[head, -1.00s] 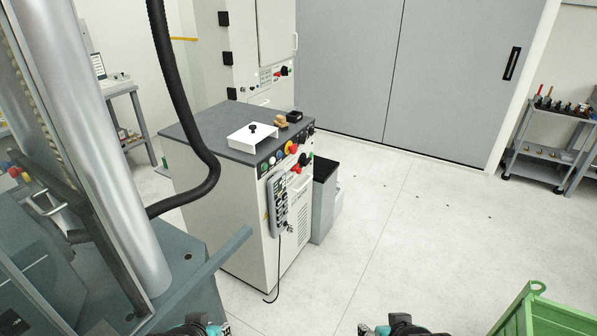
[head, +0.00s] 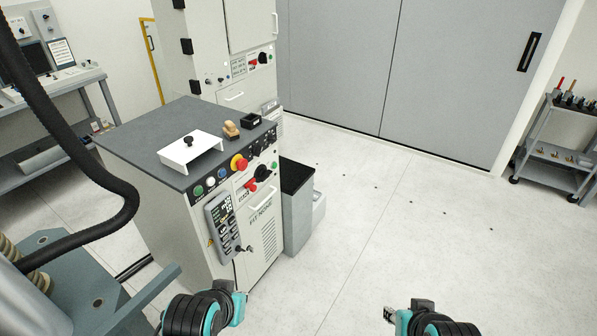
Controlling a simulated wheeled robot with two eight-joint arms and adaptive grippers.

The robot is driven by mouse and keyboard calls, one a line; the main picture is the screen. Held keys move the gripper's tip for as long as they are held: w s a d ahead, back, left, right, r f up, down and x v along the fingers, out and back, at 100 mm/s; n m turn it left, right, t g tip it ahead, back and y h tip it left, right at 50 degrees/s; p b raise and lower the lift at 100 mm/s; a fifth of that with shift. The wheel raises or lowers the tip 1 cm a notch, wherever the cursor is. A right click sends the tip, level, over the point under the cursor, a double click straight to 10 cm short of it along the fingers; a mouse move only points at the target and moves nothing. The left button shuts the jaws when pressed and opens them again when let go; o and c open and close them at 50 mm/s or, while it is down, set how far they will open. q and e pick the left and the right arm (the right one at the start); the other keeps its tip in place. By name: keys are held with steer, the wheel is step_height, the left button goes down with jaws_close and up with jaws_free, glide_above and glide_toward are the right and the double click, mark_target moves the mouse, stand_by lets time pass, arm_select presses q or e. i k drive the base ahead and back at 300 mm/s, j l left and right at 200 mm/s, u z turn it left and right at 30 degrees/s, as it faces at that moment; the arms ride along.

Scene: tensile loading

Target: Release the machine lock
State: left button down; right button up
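The control cabinet (head: 232,196) stands left of centre, with a slanted panel along its top front edge. On the panel are a red knob on a yellow ring (head: 239,162), green, white and blue buttons and several black knobs. Below the panel is a red switch handle (head: 262,173). I cannot tell which of these is the machine lock. A grey handset (head: 222,226) hangs on the cabinet front. My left gripper (head: 239,298) is low in the picture, in front of the cabinet and apart from it. My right gripper (head: 392,314) is at the bottom right of centre, over bare floor. Neither gripper's finger opening shows clearly.
A white bracket (head: 190,150), a wooden block (head: 231,130) and a black box (head: 251,121) sit on the cabinet top. A grey bin (head: 297,205) stands at its right. A black hose (head: 110,215) and machine base are at left.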

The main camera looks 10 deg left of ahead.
mark_target(252, 188)
steer(key=i+l+z, duration=0.1)
steer(key=i+l, duration=0.55)
steer(key=i, duration=0.1)
